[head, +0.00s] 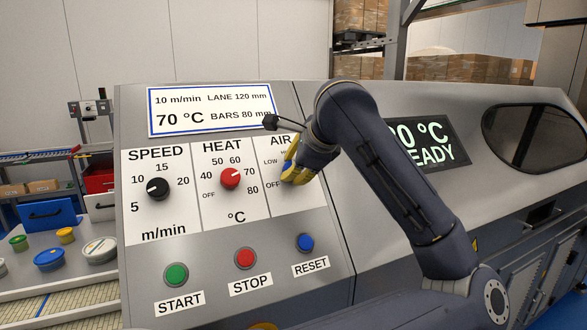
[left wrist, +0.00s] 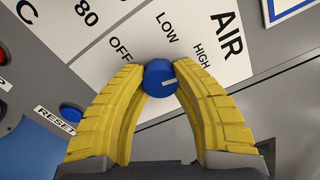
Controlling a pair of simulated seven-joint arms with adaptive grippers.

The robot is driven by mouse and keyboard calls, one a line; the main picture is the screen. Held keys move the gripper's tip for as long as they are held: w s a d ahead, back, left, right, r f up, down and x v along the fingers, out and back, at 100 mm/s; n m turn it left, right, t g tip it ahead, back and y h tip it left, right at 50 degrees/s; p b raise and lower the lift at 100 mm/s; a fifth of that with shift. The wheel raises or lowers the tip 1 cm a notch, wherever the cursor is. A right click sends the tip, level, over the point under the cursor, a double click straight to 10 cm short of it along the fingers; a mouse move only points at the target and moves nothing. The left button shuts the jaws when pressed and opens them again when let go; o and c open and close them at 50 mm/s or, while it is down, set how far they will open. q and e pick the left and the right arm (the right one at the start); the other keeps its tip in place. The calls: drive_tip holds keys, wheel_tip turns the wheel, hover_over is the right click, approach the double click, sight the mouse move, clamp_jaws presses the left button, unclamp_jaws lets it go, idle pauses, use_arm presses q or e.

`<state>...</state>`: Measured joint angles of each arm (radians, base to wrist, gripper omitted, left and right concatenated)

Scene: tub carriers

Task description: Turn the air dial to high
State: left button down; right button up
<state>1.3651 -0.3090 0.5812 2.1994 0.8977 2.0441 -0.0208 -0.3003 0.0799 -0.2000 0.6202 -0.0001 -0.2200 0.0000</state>
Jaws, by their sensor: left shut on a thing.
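The blue air dial (left wrist: 158,88) sits on the white AIR panel (left wrist: 232,62) with OFF, LOW and HIGH printed round it. My left gripper (left wrist: 160,72) is shut on the dial, one yellow finger on each side. The dial's white mark points to the right in the left wrist view, roughly toward HIGH and away from OFF and LOW. In the head view my left gripper (head: 292,170) covers the dial and part of the AIR panel (head: 310,197).
The black speed dial (head: 157,189) and red heat dial (head: 230,178) are to the left. Below are the green START (head: 176,274), red STOP (head: 245,258) and blue RESET (head: 305,242) buttons. A display (head: 430,142) is partly behind my arm.

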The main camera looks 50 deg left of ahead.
idle(0.4)
use_arm(q)
drive_tip(key=c, duration=0.9)
unclamp_jaws()
drive_tip(key=v, duration=1.2)
